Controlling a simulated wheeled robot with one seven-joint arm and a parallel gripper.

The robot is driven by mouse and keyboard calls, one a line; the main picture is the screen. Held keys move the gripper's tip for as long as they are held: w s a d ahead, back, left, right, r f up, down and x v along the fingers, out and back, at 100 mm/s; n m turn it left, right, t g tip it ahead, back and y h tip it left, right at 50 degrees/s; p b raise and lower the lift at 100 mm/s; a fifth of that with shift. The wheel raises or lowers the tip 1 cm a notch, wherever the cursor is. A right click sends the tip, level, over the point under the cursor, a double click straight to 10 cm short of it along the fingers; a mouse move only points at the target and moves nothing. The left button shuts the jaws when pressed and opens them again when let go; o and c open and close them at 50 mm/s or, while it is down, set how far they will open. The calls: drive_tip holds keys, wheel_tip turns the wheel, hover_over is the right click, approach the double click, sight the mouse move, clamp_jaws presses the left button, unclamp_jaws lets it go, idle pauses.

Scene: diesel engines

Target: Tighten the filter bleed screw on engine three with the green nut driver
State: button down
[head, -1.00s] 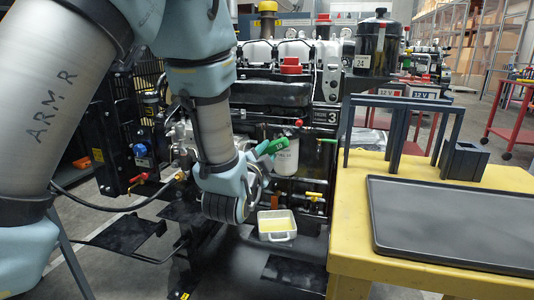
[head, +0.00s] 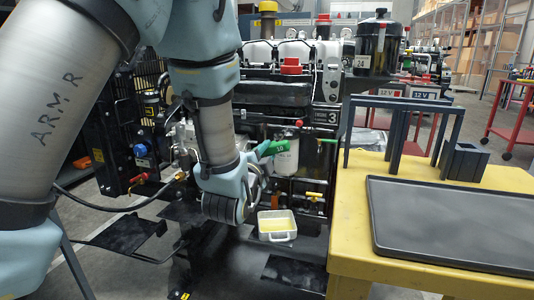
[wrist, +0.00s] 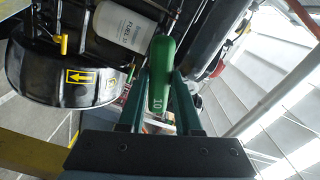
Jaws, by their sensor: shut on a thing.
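The green nut driver (head: 268,148), marked 10, is held in my gripper. In the wrist view, its green handle (wrist: 161,72) lies between the two fingers of my gripper (wrist: 160,88), which is shut on it. In the head view the handle is next to the top of the white fuel filter (head: 287,158) on engine three (head: 325,117). The filter also shows in the wrist view (wrist: 128,22). The bleed screw and the driver's working tip cannot be made out, so I cannot tell whether they touch.
A clear tray with yellow liquid (head: 277,226) is below the filter. A yellow bench (head: 345,245) with a black tray (head: 450,262) and a dark rack (head: 400,103) stands at right. A red-handled valve (head: 139,178) and a hose are at left.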

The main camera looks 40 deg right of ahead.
drive_tip(key=shift+s+a, duration=0.1)
drive_tip(key=shift+a, duration=0.05)
drive_tip(key=shift+v, duration=0.75)
drive_tip(key=shift+b, duration=0.35)
drive_tip(key=n+b, duration=0.2)
drive_tip(key=n, duration=0.2)
drive_tip(key=shift+f+b, duration=0.25)
drive_tip(key=shift+b, duration=0.15)
drive_tip(key=n+b, duration=0.3)
drive_tip(key=n, duration=0.2)
drive_tip(key=shift+n, duration=0.3)
drive_tip(key=n+b, duration=0.3)
drive_tip(key=n, duration=0.2)
drive_tip(key=shift+s+n, duration=0.1)
drive_tip(key=shift+n, duration=0.2)
drive_tip(key=n+b, duration=0.1)
drive_tip(key=n, duration=0.1)
drive_tip(key=n+b, duration=0.1)
drive_tip(key=n, duration=0.2)
drive_tip(key=shift+s+r, duration=0.1)
drive_tip(key=shift+r, duration=0.1)
